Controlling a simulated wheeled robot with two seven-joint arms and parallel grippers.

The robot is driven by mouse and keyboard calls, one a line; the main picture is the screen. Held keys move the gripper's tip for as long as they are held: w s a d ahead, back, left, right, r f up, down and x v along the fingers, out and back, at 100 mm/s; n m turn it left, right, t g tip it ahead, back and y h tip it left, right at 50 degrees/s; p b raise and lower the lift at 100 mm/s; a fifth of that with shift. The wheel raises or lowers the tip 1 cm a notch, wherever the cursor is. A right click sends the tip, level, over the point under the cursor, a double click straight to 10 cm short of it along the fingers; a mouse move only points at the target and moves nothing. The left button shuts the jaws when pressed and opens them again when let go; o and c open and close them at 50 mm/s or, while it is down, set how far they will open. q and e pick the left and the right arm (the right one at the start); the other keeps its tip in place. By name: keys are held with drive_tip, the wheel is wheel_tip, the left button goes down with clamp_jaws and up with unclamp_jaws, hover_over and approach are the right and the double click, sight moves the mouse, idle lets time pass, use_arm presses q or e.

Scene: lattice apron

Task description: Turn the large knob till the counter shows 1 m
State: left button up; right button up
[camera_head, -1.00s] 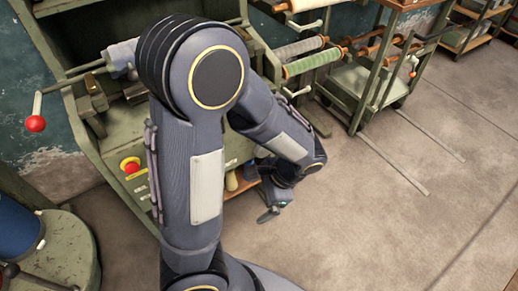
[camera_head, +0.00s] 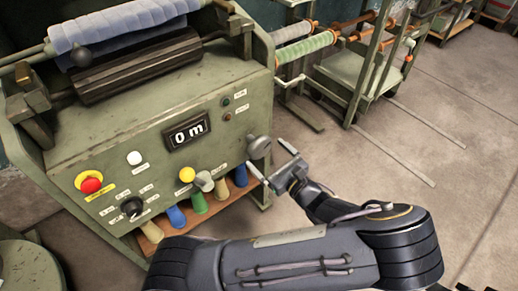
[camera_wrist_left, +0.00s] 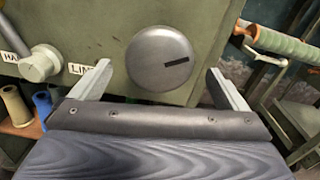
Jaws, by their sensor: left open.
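The large knob (camera_head: 259,146) is a grey disc at the right end of the green machine's front panel. In the left wrist view the knob (camera_wrist_left: 160,58) fills the upper middle, with a dark slanted mark on its face. The counter (camera_head: 188,132) shows 0 m. My left gripper (camera_head: 268,157) is open and empty, just in front of the knob. In the wrist view its fingers (camera_wrist_left: 158,70) stand apart at the knob's lower left and lower right, with visible gaps. I cannot tell how far the fingertips are from the panel. My right gripper is not in view.
The panel also has a red stop button (camera_head: 91,185), a yellow button (camera_head: 187,175) and a black knob (camera_head: 132,206). Coloured cones (camera_head: 198,201) stand below.

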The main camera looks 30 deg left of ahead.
sight(262, 151)
use_arm(q)
drive_tip(key=shift+b+x, duration=0.35)
drive_tip(key=shift+x, duration=1.8)
drive_tip(key=c, duration=1)
drive_tip(key=shift+s+r+m+p, duration=0.15)
drive_tip(key=shift+m+p, duration=0.25)
drive_tip(key=shift+p, duration=0.35)
drive_tip(key=m+p, duration=0.6)
drive_tip(key=p, duration=0.2)
drive_tip(key=m+p, duration=0.2)
drive_tip(key=m, duration=0.2)
drive_tip(key=shift+p, duration=0.3)
drive_tip(key=shift+m+p, duration=0.8)
drive_tip(key=shift+m, duration=1.1)
